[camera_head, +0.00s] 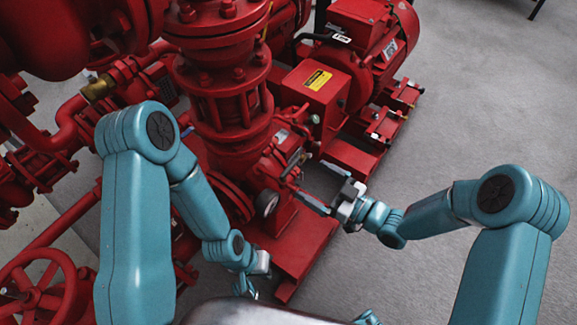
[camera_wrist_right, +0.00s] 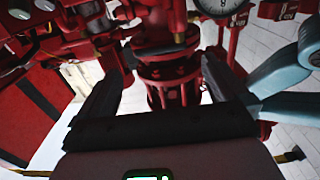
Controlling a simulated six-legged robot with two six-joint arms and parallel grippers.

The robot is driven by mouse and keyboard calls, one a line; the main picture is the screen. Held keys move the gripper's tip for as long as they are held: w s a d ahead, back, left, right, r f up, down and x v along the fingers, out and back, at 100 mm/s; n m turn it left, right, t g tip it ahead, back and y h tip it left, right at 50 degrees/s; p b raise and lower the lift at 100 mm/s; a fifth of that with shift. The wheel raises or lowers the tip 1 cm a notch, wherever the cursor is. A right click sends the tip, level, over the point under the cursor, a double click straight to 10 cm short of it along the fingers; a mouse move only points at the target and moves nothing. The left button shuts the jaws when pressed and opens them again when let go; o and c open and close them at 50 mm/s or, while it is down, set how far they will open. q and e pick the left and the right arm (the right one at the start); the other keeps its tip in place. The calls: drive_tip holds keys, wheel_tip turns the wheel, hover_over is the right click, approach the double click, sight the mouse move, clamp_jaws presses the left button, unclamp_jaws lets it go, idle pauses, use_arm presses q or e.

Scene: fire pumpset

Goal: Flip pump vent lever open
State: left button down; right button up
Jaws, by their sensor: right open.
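The red pump (camera_head: 262,165) stands below the large flanged pipe in the head view. A small fitting with a pale metal part (camera_head: 296,158) sits on its right side; I cannot tell for sure whether this is the vent lever. My right gripper (camera_head: 318,187) is open beside that side of the pump, its fingers pointing left towards it. In the right wrist view, the open fingers (camera_wrist_right: 160,88) stand apart, with a red barred pump part (camera_wrist_right: 175,75) beyond the gap. Nothing is seen held. My left gripper (camera_head: 246,287) hangs low in front of the pump base; its jaws are unclear.
A red motor (camera_head: 362,45) and a box with a yellow label (camera_head: 316,88) stand behind. A red handwheel (camera_head: 38,290) is at lower left. Grey floor (camera_head: 480,110) is clear at right.

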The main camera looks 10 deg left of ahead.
sight(292, 168)
drive_tip(key=b+x, duration=0.1)
drive_tip(key=x, duration=0.7)
drive_tip(key=shift+a, duration=0.15)
drive_tip(key=c, duration=1.3)
